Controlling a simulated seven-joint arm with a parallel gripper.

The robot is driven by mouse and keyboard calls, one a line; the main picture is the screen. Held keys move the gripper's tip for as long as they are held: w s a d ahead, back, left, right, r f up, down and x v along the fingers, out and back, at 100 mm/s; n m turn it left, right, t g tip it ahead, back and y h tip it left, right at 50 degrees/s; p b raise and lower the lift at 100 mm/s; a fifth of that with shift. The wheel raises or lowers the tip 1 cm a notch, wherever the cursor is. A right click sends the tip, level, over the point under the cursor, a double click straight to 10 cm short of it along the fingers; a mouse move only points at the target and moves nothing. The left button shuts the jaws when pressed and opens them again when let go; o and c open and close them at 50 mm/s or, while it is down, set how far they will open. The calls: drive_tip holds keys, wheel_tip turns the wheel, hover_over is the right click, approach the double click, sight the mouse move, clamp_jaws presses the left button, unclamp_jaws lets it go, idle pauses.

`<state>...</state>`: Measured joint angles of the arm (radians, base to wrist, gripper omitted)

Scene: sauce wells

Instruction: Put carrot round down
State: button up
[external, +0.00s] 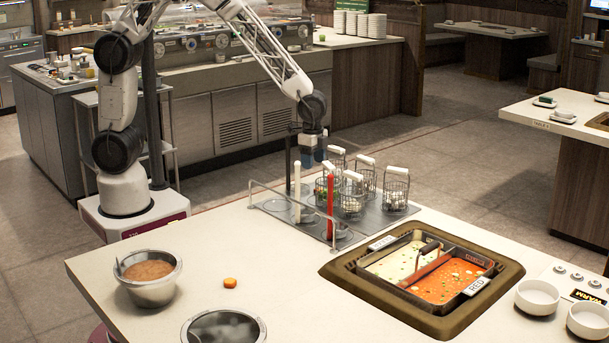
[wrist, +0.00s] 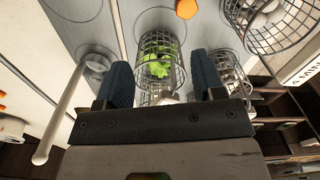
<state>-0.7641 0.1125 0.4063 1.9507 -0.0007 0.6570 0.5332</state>
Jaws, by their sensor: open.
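An orange carrot round (external: 230,282) lies on the pale counter, right of the metal pot of brown sauce. In the wrist view an orange, many-sided piece (wrist: 186,8) shows at the top edge, beside the wire baskets; I cannot tell what it rests on. My gripper (external: 312,158) hangs over the back of the grey basket tray, far from the round on the counter. In the wrist view its two blue fingers (wrist: 160,62) are spread apart with nothing held between them. A wire basket with green food (wrist: 158,62) shows beyond the fingers.
Several wire baskets (external: 352,200) stand on the grey tray (external: 275,204), near a white upright (external: 297,193) and a red one (external: 331,205). A split pan of white and red broth (external: 448,282) is at right. Open counter lies between pots and pan.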

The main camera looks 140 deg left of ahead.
drive_tip(key=a+f, duration=0.1)
drive_tip(key=a, duration=0.1)
drive_tip(key=s+a+f, duration=0.1)
drive_tip(key=f, duration=0.1)
drive_tip(key=shift+s+a+f, duration=0.15)
drive_tip(key=shift+a+f, duration=0.05)
drive_tip(key=shift+a, duration=0.2)
drive_tip(key=shift+f, duration=1.25)
drive_tip(key=shift+f, duration=0.15)
drive_tip(key=shift+f, duration=2.45)
drive_tip(key=c, duration=1.1)
drive_tip(key=shift+o, duration=0.2)
